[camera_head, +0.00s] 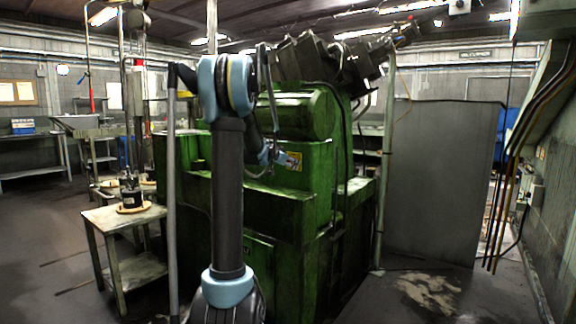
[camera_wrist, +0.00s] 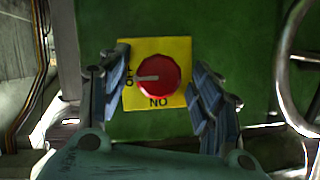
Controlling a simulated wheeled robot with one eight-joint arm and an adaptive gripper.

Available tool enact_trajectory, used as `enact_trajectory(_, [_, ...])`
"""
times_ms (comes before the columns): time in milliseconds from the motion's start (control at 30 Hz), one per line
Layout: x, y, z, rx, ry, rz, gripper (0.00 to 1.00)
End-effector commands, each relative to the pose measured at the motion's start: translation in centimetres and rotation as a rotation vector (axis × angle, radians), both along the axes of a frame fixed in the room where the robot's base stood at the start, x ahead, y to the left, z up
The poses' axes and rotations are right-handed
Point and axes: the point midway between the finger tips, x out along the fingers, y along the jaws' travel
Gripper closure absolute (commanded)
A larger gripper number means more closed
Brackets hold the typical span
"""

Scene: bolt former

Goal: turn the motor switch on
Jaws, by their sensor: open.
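The motor switch is a red round knob (camera_wrist: 158,76) on a yellow plate (camera_wrist: 175,47) fixed to the green machine. Its pale pointer mark points left, towards the word OFF. The word NO, likely ON upside down, stands below the knob. My gripper (camera_wrist: 158,62) is open, with one finger on each side of the plate and the knob between them. Whether the fingers touch the plate or panel I cannot tell. In the head view, a yellow label (camera_head: 294,161) shows beside my wrist on the green machine (camera_head: 305,200); the knob cannot be made out there.
A grey panel (camera_head: 440,185) and hanging cables (camera_head: 508,180) are at the right.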

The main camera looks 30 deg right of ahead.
Motion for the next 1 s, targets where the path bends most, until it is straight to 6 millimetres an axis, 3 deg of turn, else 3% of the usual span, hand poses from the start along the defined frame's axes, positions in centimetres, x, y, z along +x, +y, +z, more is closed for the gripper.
enact_trajectory(67, [0.00,0.01,0.00,0.000,0.000,0.000,0.44])
enact_trajectory(200, [-0.01,0.01,0.02,0.000,0.000,0.000,0.75])
enact_trajectory(267, [0.00,0.02,0.02,0.000,0.000,0.000,0.85])
enact_trajectory(667, [0.11,-0.11,0.09,-0.017,0.039,0.000,0.85])
enact_trajectory(1000, [0.46,0.11,0.12,-0.105,0.248,0.003,0.85])
